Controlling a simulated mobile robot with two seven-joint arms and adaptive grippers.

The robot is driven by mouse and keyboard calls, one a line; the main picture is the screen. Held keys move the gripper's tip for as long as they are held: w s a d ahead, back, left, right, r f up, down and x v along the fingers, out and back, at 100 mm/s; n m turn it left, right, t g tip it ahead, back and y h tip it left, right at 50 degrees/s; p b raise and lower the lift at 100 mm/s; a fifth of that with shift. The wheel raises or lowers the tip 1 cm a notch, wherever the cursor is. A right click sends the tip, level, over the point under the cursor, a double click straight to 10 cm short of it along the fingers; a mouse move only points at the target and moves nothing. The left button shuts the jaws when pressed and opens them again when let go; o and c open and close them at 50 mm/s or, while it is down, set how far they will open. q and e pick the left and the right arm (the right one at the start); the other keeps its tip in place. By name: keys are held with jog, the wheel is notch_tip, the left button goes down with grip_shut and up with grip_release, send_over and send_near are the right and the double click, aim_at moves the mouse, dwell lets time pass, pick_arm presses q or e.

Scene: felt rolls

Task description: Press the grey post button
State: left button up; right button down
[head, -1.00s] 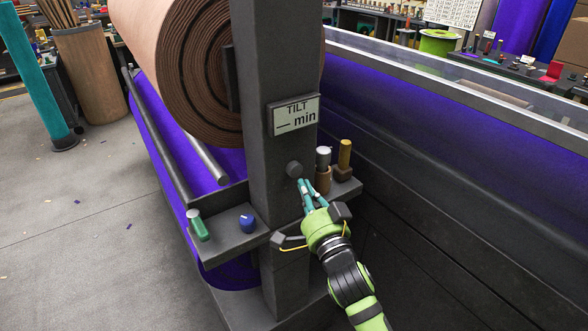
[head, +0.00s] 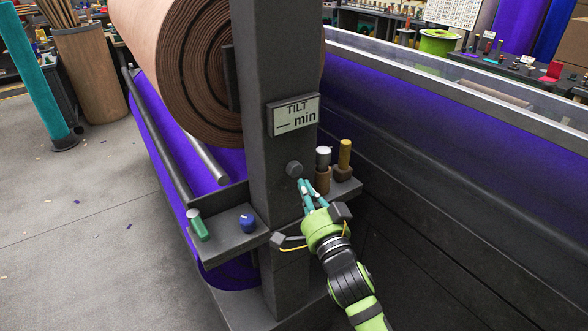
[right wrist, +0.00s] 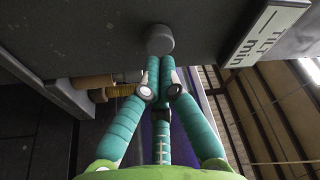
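The grey post button (head: 294,169) is a short round knob on the dark post (head: 278,70), below a sign reading "TILT — min" (head: 294,115). My right gripper (head: 303,184) has its teal fingers together just below and right of the button in the head view. In the right wrist view the button (right wrist: 159,40) lies just past the closed fingertips (right wrist: 160,60); whether they touch it I cannot tell. Nothing shows between the fingers. My left gripper is not in view.
A small shelf holds a green-handled tool (head: 198,226) and a blue knob (head: 247,223). Right of the button stand a silver-topped brown peg (head: 323,165) and a yellow peg (head: 345,156), close to my right gripper. A large brown felt roll (head: 205,60) hangs at the upper left.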

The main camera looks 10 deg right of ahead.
aim_at(294, 174)
jog(key=shift+w, duration=0.2)
jog(key=shift+w+a+b, duration=0.2)
jog(key=shift+w+a, duration=0.1)
jog(key=shift+w, duration=0.4)
jog(key=shift+w+a+b, duration=0.2)
jog(key=shift+w+a, duration=0.1)
jog(key=shift+w, duration=0.55)
jog(key=shift+s+d+p, duration=0.2)
jog(key=shift+s+p, duration=0.1)
jog(key=shift+s, duration=0.2)
jog(key=shift+s+d+p, duration=0.15)
jog(key=shift+s+p, duration=0.1)
jog(key=shift+s, duration=0.25)
jog(key=s, duration=0.2)
jog(key=s+d+p, duration=0.1)
jog(key=shift+s+d, duration=0.15)
jog(key=shift+s, duration=0.2)
